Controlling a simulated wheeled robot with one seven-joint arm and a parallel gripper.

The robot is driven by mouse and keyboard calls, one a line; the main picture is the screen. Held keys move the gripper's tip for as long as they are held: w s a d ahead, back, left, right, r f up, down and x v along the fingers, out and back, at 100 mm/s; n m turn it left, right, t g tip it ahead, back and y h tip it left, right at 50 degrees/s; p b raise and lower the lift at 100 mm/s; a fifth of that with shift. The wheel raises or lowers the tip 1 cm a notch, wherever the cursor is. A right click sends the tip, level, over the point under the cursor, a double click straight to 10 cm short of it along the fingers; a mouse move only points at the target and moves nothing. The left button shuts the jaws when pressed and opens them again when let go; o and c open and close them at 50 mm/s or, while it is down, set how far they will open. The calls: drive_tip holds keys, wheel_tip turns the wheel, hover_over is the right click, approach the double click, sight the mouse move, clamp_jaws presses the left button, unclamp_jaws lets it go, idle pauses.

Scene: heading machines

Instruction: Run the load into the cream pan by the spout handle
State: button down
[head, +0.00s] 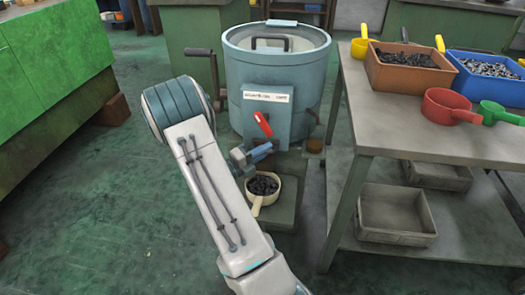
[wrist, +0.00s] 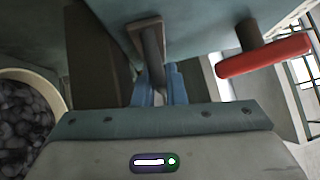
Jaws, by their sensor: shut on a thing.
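The blue-grey drum (head: 270,85) stands on the floor with a white label on its front panel. A red handle (head: 263,124) sticks out of that panel; it also shows at the right of the wrist view (wrist: 264,56), apart from my gripper. My gripper (head: 263,153) is low at the drum's front. In the wrist view its blue fingers (wrist: 160,82) are shut on a dark grey handle (wrist: 152,48) rising from a square bracket on the drum. The cream pan (head: 257,203) sits below and beside my gripper, with dark pieces (head: 263,185) in it. The spout's mouth is hidden.
A grey table (head: 395,115) at right holds an orange bin (head: 410,76), a blue bin (head: 505,90), and red (head: 440,108), green and yellow scoops. Grey trays (head: 395,236) lie on its lower shelf. Floor at left is clear.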

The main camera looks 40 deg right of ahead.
drive_tip(key=shift+w+d+r, duration=0.1)
drive_tip(key=shift+w+d, duration=0.05)
drive_tip(key=c, duration=1.8)
unclamp_jaws()
drive_tip(key=shift+o, duration=0.2)
drive_tip(key=w+a+f+p, duration=0.1)
drive_tip(key=a+f+p, duration=0.1)
drive_tip(key=a, duration=1.1)
drive_tip(key=shift+a+p, duration=0.4)
drive_tip(key=shift+p, duration=0.25)
drive_tip(key=shift+w+r, duration=0.1)
drive_tip(key=shift+r, duration=0.1)
